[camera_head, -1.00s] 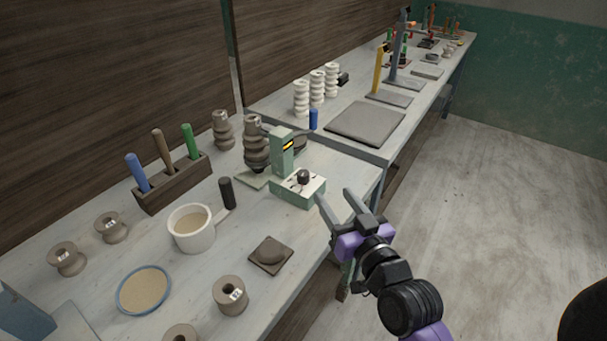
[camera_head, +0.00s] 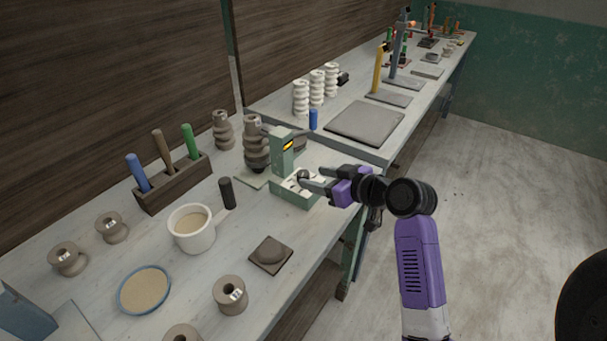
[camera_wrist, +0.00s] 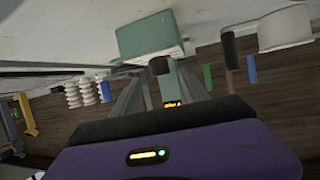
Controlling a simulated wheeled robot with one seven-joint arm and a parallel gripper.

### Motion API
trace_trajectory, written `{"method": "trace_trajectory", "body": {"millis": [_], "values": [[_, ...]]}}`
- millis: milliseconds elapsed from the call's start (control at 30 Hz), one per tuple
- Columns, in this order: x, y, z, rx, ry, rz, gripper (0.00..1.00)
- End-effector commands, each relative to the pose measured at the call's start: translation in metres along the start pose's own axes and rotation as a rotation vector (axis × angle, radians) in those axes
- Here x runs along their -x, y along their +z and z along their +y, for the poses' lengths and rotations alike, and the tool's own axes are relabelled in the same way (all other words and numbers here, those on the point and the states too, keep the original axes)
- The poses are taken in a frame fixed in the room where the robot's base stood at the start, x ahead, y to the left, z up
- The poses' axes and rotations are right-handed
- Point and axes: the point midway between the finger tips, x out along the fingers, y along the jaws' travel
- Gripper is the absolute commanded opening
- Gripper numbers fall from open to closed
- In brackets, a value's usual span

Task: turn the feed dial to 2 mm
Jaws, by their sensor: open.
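The feed dial is a small dark knob (camera_head: 303,176) on the top of a pale green machine (camera_head: 290,187). A green post with a yellow-marked display (camera_head: 286,147) rises behind it. My gripper (camera_head: 310,178) is open, and its fingertips are at the knob in the head view. In the wrist view the knob (camera_wrist: 159,66) shows beyond and between the two open fingers (camera_wrist: 137,98). I cannot tell whether the fingers touch it. The dial's scale marks are too small to read, and the fingers partly cover the top plate.
A dark ribbed clay piece (camera_head: 256,150) stands just left of the machine. A black cylinder (camera_head: 227,193), a white mug (camera_head: 192,228) and a tool rack (camera_head: 172,183) are farther left. A blue cylinder (camera_head: 313,119) stands behind. The bench's right edge is close by.

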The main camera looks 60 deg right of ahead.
Motion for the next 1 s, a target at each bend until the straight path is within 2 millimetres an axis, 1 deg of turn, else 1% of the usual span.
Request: {"method": "trace_trajectory", "body": {"millis": [33,200,333,500,733,1000], "values": [[-0.008,-0.001,0.000,0.000,-0.002,-0.001,0.52],[-0.034,-0.001,0.000,-0.001,-0.001,-0.001,0.52],[-0.048,-0.001,0.000,-0.002,0.000,0.001,0.52],[-0.056,0.000,0.000,-0.001,0.001,0.001,0.52],[-0.056,0.000,0.000,-0.002,0.001,0.001,0.52],[-0.056,0.000,0.000,-0.002,0.001,0.001,0.00]]}}
